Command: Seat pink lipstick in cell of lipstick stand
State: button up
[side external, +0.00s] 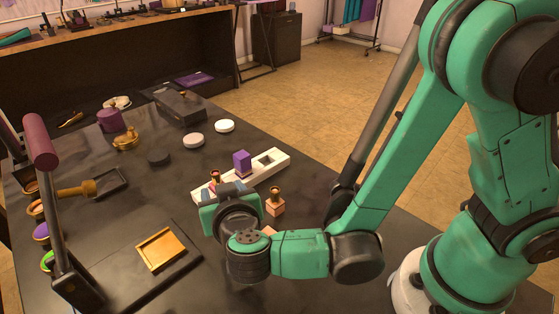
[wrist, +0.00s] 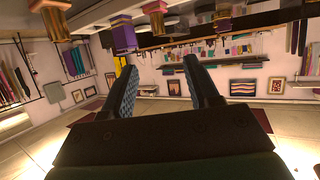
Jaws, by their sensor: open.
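The white lipstick stand (side external: 283,160) lies on the dark table beyond my gripper. A purple block-shaped lipstick (side external: 242,160) stands in it, with an empty square cell right of it. A gold-topped piece (side external: 215,177) shows at the stand's near left end, partly behind my gripper. A pink-based lipstick (side external: 275,205) with a gold top stands upright on the table, right of my gripper and in front of the stand. Another pinkish piece (side external: 268,230) is mostly hidden by my arm. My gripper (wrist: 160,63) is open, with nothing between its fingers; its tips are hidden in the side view.
A wooden frame on a dark tray (side external: 162,249) lies at front left, beside an upright press with a maroon handle (side external: 40,140). White discs (side external: 224,126) and a dark box (side external: 180,104) sit farther back. The wrist view looks upside down across the room.

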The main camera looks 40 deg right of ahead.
jog(key=s+d+r+n+g+y, duration=0.2)
jog(key=s+d, duration=0.1)
jog(key=d, duration=0.4)
jog(key=s+d+r+n+g+y, duration=0.2)
jog(key=s+d+r+g+y, duration=0.1)
jog(key=d, duration=0.3)
jog(key=shift+d+r+n+y, duration=0.3)
jog(key=shift+d+n, duration=0.05)
jog(key=shift+n, duration=0.05)
